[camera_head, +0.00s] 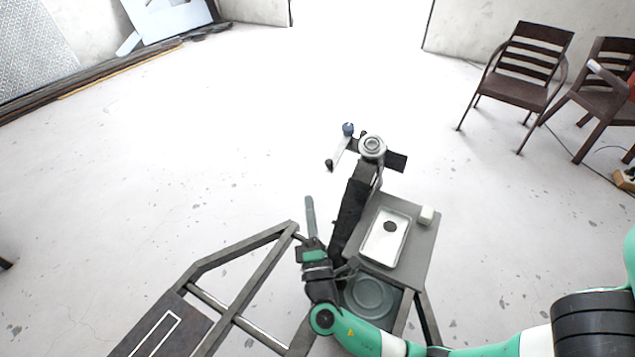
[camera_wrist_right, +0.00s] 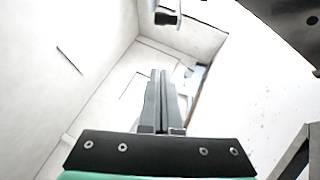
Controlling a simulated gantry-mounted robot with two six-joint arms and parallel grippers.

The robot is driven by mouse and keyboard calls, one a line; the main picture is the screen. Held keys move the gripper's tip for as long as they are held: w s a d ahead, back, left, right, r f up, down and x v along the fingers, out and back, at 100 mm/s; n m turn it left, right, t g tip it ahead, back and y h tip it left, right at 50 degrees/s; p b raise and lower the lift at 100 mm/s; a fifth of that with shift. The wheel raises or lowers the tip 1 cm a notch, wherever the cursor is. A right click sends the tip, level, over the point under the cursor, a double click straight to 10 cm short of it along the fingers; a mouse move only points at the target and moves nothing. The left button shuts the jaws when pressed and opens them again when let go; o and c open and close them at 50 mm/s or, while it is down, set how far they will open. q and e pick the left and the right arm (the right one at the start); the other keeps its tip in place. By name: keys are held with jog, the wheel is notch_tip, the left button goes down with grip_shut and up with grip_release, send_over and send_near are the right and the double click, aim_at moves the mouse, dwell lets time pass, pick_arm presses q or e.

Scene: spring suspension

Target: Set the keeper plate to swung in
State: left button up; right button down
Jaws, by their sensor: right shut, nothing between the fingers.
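A black upright fixture (camera_head: 348,217) stands in the middle of the head view, topped by a round grey head (camera_head: 372,146). A dark flat plate (camera_head: 397,161) sticks out to the right of this head; I cannot tell for certain whether it is the keeper plate. A pale crank arm with a dark knob (camera_head: 329,165) and a blue ball (camera_head: 348,129) are on its left. My right gripper (camera_head: 309,201) is shut and empty, left of the black upright and apart from the head. Its closed fingers also show in the wrist view (camera_wrist_right: 160,95). My left gripper is out of view.
A grey table (camera_head: 417,255) right of the upright holds a metal tray (camera_head: 370,247) with a dark round piece, and a small white block (camera_head: 427,215). A dark metal frame (camera_head: 245,250) lies at the lower left. Chairs (camera_head: 523,70) stand far right. The floor beyond is clear.

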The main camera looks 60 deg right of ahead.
jog(key=w+d+r, duration=0.1)
jog(key=d+r, duration=0.2)
jog(key=d, duration=0.5)
jog(key=shift+d+r, duration=0.2)
jog(key=shift+r, duration=0.1)
jog(key=shift+w+a, duration=0.1)
jog(key=shift+w, duration=0.1)
